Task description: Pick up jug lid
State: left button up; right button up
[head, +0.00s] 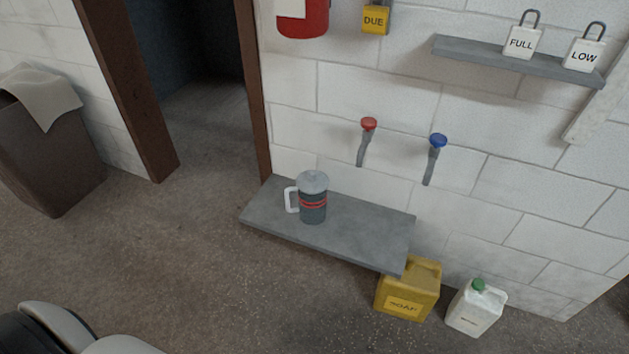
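The jug lid (314,181) is a grey, rounded cap. It sits on top of a dark grey jug (313,213) with red bands and a white handle on its left side. The jug stands upright on a grey bench shelf (357,238) against the white block wall. Neither of my grippers is in view. A white and black part at the bottom left corner looks like part of my own body.
A yellow soap container (409,289) and a white jerrycan with a green cap (476,307) stand on the floor right of the shelf. Red (368,125) and blue (438,141) taps stick out above it. A brown bin (48,160) stands left. The floor in front is clear.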

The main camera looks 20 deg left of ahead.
aim_at(309, 182)
jog(key=j+z, duration=0.15)
jog(key=z, duration=0.3)
jog(key=i+j+z, duration=0.1)
jog(key=j+z, duration=0.25)
jog(key=j, duration=0.6)
jog(key=j+z, duration=0.3)
jog(key=j, duration=0.7)
